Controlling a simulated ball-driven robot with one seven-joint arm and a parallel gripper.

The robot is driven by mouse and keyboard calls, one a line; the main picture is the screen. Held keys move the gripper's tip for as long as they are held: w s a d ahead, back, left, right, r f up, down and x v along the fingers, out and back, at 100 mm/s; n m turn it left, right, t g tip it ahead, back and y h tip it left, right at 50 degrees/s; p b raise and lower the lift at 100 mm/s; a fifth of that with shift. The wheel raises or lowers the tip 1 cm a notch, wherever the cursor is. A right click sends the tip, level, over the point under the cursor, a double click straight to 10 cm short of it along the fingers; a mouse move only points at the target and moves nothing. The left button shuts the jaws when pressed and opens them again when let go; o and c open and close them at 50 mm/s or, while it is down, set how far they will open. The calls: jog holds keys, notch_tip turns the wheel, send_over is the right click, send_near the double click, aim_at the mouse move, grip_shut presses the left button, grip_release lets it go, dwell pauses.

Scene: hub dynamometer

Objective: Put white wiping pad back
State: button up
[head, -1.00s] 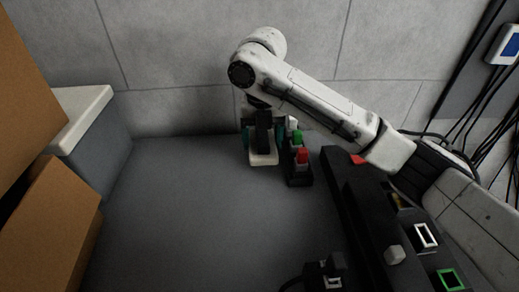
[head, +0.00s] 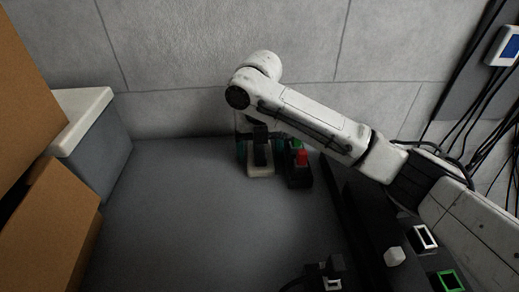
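The white wiping pad (head: 260,171) is a flat pale block with a black upright part above it. It is below my gripper (head: 259,152), near the back wall. Teal fingers stand on both sides of the black part, and the pad has moved together with them, so my gripper appears shut on it. I cannot tell whether the pad touches the grey surface. My wrist hides part of the grip.
A black holder with a red block (head: 302,157) and a green block stands close to the pad's right. A white-topped grey box (head: 95,135) and cardboard boxes (head: 45,225) are at left. Dark equipment (head: 375,235) is at right. The grey surface (head: 190,225) at middle left is clear.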

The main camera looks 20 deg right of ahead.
aim_at(260, 146)
jog(key=shift+o, duration=0.4)
jog(key=shift+r, duration=0.15)
notch_tip(260, 146, up, 12)
jog(key=shift+p, duration=0.45)
